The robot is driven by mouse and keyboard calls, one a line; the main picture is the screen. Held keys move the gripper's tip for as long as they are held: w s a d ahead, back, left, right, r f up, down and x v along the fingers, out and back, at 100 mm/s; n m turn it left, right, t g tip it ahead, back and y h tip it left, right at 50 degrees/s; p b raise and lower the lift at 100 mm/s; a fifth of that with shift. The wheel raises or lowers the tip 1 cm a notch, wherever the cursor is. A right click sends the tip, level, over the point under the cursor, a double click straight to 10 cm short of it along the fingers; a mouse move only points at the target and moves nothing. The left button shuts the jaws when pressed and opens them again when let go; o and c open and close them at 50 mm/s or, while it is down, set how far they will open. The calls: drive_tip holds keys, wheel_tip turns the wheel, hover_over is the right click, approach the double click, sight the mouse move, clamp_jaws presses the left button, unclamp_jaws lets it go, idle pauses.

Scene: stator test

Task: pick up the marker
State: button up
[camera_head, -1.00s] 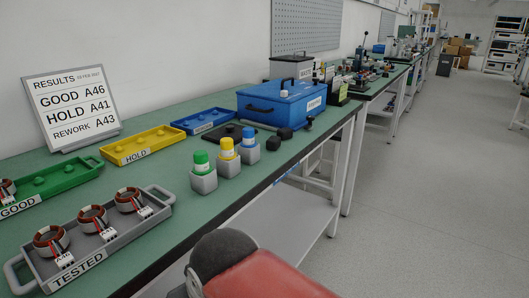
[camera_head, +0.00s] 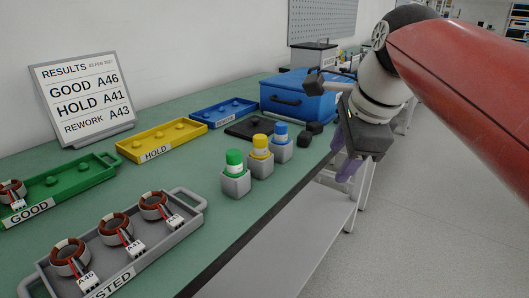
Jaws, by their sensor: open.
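Three short markers stand upright in separate small grey blocks near the front edge of the green bench: a green one (camera_head: 234,158), a yellow one (camera_head: 261,143) and a blue one (camera_head: 281,130). My gripper (camera_head: 343,161) is to the right of the blue one, past the bench edge, with its purple fingers pointing down. It is open, holds nothing visible and touches no marker. My arm fills the upper right and hides part of the bench behind.
A grey TESTED tray (camera_head: 188,196) with three wound stators lies front left. Green (camera_head: 97,176), yellow (camera_head: 128,152) and blue (camera_head: 205,122) trays lie behind. A blue toolbox (camera_head: 300,95) and small black blocks (camera_head: 306,136) stand near the markers. A results board (camera_head: 84,92) stands at the back.

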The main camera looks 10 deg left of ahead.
sight(262, 137)
drive_tip(key=w+a+r+m+g+y, duration=0.1)
drive_tip(key=w+a+r+m, duration=0.1)
drive_tip(key=a+r+m, duration=0.3)
drive_tip(key=w+a+m, duration=0.2)
drive_tip(key=a+m, duration=0.2)
drive_tip(key=a, duration=0.3)
drive_tip(key=shift+m+g, duration=0.3)
drive_tip(key=b+x, duration=0.1)
drive_tip(key=x, duration=0.4)
drive_tip(key=a+b+x, duration=0.1)
drive_tip(key=x, duration=0.1)
drive_tip(key=shift+w+a+f+b, duration=0.1)
drive_tip(key=shift+w+f+b, duration=0.1)
drive_tip(key=shift+b, duration=0.15)
drive_tip(key=c, duration=1.1)
drive_tip(key=shift+o, duration=0.2)
drive_tip(key=shift+r, duration=0.1)
